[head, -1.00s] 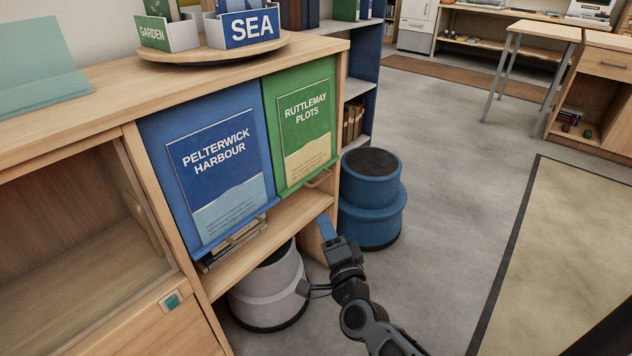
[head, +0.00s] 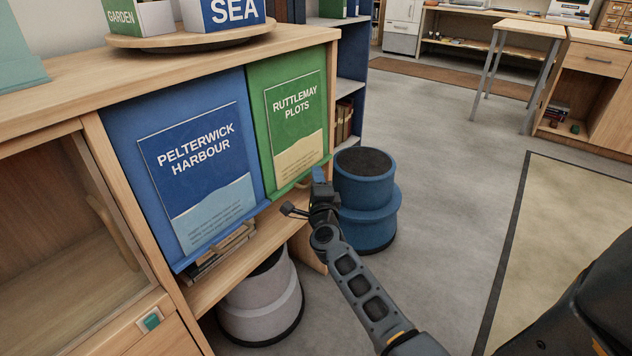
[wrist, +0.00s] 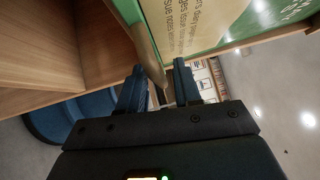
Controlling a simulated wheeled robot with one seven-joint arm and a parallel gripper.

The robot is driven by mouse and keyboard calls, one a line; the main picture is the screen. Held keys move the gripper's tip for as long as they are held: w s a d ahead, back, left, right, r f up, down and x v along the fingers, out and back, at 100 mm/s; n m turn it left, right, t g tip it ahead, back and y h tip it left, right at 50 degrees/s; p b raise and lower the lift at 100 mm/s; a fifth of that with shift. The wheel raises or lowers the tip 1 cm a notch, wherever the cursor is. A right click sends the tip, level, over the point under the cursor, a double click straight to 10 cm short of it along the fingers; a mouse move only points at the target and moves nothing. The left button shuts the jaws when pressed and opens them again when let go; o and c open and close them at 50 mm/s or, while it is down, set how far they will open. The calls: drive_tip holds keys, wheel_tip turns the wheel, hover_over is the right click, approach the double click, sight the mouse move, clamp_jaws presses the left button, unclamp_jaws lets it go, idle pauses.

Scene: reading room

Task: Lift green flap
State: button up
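The green flap (head: 258,120), labelled Ruttlemay Plots, hangs closed over the right-hand bay of the wooden cabinet. Its wooden handle (head: 304,183) is at the bottom edge, partly hidden by my gripper. My gripper (head: 318,178) is at the flap's lower right corner. In the wrist view, my gripper (wrist: 159,70) has its two blue fingers apart. The flap's green lower edge (wrist: 232,38) crosses the upper right there.
A blue flap (head: 122,130) hangs closed to the left. A blue stepped stool (head: 368,225) stands right beside my arm, and a grey stool (head: 262,312) sits under the cabinet (head: 60,92). A turntable (head: 165,42) with boxes is on top. Floor to the right is open.

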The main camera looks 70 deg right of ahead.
drive_tip(key=shift+w+d, duration=0.1)
drive_tip(key=shift+d, duration=0.1)
drive_tip(key=shift+r, duration=0.1)
clamp_jaws()
idle(0.4)
